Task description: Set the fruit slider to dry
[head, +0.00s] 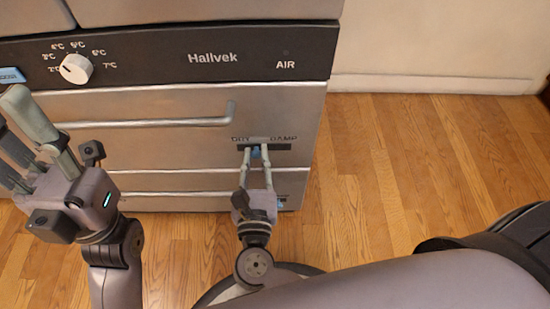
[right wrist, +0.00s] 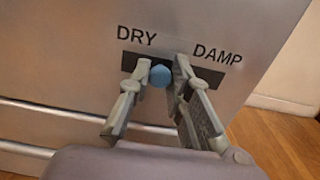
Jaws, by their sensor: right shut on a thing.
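The fruit slider has a blue knob (right wrist: 159,76) in a dark slot (right wrist: 130,62) between the words DRY and DAMP. The knob is left of the slot's middle, on the DRY side. In the head view the slot (head: 284,147) is on the steel drawer front, right of its handle. My right gripper (right wrist: 163,72) is shut on the knob, one finger on each side. It also shows in the head view (head: 256,150). My left gripper (head: 10,112) is at the left edge of the head view, away from the slider, with its fingers apart and empty.
A black panel (head: 150,60) above carries a white temperature dial (head: 76,68). A bar handle (head: 160,122) sticks out left of the slider. Another drawer front (head: 150,181) lies below. Wooden floor (head: 360,150) is clear to the right.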

